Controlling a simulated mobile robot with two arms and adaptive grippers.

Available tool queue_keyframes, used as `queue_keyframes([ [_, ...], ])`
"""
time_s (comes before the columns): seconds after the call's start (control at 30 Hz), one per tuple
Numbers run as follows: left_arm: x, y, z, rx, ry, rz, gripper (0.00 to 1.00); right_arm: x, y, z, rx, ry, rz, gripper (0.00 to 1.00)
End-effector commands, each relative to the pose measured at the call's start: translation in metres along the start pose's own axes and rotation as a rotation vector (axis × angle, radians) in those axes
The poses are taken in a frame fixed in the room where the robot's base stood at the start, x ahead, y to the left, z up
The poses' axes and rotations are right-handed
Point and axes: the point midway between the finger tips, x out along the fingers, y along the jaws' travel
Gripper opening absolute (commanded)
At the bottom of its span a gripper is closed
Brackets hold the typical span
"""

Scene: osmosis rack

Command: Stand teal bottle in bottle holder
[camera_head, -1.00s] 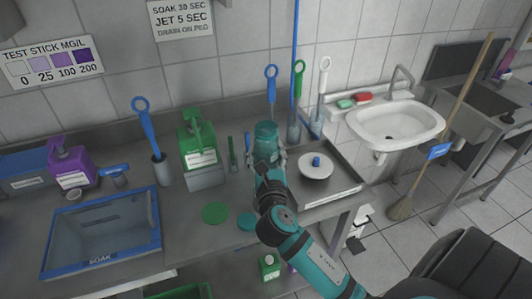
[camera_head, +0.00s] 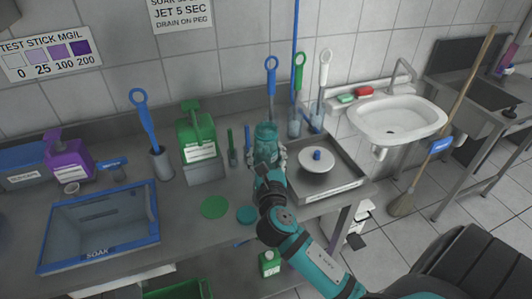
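The teal bottle (camera_head: 266,138) is a translucent upright bottle near the back of the steel counter, left of a metal tray. My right gripper (camera_head: 268,158) comes up from below with its fingers on both sides of the bottle's lower part and is shut on it. I cannot tell whether the bottle's base touches the counter, because the gripper and wrist hide it. I cannot make out for sure which thing is the bottle holder. My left gripper is not in view.
The metal tray (camera_head: 349,188) holds a white disc with a blue knob (camera_head: 317,156). Brushes (camera_head: 271,88) stand behind the bottle. A green jug (camera_head: 197,135) stands to the left. A green disc (camera_head: 215,207) and a teal disc (camera_head: 246,214) lie in front. A blue-rimmed soak basin (camera_head: 98,253) is at left.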

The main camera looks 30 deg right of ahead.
Motion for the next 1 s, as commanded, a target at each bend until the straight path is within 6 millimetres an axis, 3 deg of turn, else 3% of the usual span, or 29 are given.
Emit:
queue_keyframes([
  [0.53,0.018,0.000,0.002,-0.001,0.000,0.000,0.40,0.000,0.000,-0.029,-0.002,0.000,0.000,0.19],
  [1.0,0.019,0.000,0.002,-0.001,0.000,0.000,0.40,0.000,0.000,-0.032,-0.001,0.000,0.001,0.19],
])
